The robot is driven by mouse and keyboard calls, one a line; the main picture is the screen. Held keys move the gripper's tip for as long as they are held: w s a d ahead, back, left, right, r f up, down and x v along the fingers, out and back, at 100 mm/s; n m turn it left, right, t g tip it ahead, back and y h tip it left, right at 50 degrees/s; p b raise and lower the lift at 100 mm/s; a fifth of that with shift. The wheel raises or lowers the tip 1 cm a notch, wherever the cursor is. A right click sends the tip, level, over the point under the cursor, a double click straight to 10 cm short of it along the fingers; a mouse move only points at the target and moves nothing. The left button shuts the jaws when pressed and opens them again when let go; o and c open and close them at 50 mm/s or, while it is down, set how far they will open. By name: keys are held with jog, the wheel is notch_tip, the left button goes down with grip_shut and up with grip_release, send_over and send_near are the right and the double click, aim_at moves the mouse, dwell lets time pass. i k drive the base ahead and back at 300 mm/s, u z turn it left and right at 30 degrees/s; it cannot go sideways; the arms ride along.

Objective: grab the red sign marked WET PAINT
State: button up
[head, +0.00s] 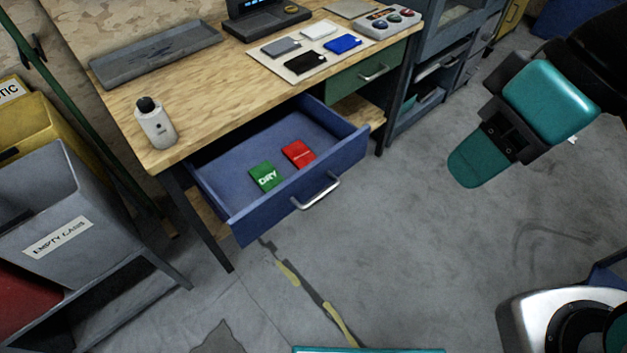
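A red sign (298,153) lies flat in the open blue drawer (334,156) of the wooden workbench. It carries faint small lettering that I cannot read at this size. A green sign marked DRY (265,177) lies to its left in the same drawer, a little nearer the front. My gripper (470,170) is at the right, over the floor and well apart from the drawer. Its teal finger pad points down and left. Only one finger shows clearly, so its opening cannot be judged. Nothing is seen held in it.
The drawer's silver handle (315,191) juts out in front. The bench top (215,95) bears a white bottle (156,123), a grey tray (158,54) and a board of coloured cards (301,72). A grey EMPTY CANS bin (40,205) stands left. Floor right of the drawer is clear.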

aim_at(300, 155)
jog(key=u, duration=0.2)
jog(key=i, duration=1)
jog(key=u, duration=0.15)
